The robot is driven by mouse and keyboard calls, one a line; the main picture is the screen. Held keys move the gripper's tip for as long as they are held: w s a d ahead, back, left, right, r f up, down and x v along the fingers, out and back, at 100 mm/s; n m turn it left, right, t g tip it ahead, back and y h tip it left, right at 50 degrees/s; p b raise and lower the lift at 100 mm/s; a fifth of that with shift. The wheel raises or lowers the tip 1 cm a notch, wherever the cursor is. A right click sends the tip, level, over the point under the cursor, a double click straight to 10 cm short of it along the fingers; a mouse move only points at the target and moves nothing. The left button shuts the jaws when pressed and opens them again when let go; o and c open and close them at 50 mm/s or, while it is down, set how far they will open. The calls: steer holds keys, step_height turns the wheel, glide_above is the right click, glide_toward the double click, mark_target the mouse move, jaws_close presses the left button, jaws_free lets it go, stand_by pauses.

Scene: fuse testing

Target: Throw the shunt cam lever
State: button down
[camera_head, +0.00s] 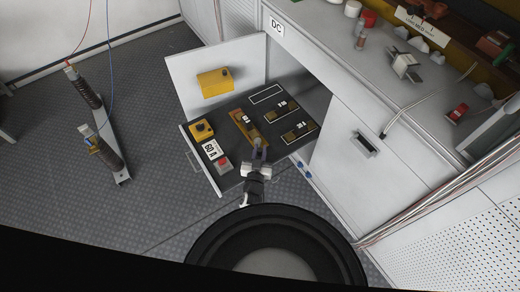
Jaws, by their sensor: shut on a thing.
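A pulled-out dark drawer or shelf (229,178) holds the fuse-testing parts. On it a long orange-brown block (237,119) with metal fittings lies slanted, its near end at my fingers. My gripper (257,147) reaches over the drawer's front and is shut at this near end, around what appears to be the shunt cam lever. The lever is small here and mostly hidden by the fingers, so its angle cannot be told.
Left of the block are a yellow box with a black knob (201,129), a "60 A" label (211,149) and a red button (222,164). Fuse pieces (299,131) lie right. A white cabinet (345,145) stands close right. Floor at left holds an insulator stand (113,157).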

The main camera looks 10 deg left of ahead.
stand_by(0.4)
steer(key=c, duration=1.3)
jaws_free()
steer(key=shift+c, duration=0.2)
steer(key=shift+s+f, duration=0.1)
steer(key=shift+s, duration=0.1)
